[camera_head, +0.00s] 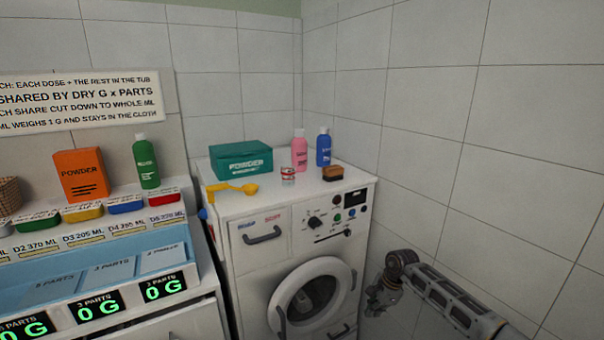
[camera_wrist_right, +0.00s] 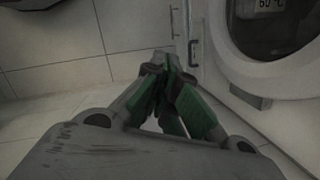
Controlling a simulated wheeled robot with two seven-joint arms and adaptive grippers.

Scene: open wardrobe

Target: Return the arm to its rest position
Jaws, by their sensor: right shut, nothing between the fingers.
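My right gripper (camera_head: 376,299) is at the lower right of the head view, to the right of the washing machine (camera_head: 300,237) and apart from it as far as I can tell. Its arm comes in from the bottom right corner. In the right wrist view the green-padded fingers (camera_wrist_right: 171,62) meet at their tips, shut and empty. My left gripper is not in view.
On the washer stand a teal powder box (camera_head: 241,160), a yellow scoop (camera_head: 233,189), a small can (camera_head: 288,175), pink (camera_head: 300,153) and blue bottles (camera_head: 323,150), and a brown block (camera_head: 333,173). A counter with displays (camera_head: 165,288) stands left. A tiled wall (camera_head: 470,150) bounds the right.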

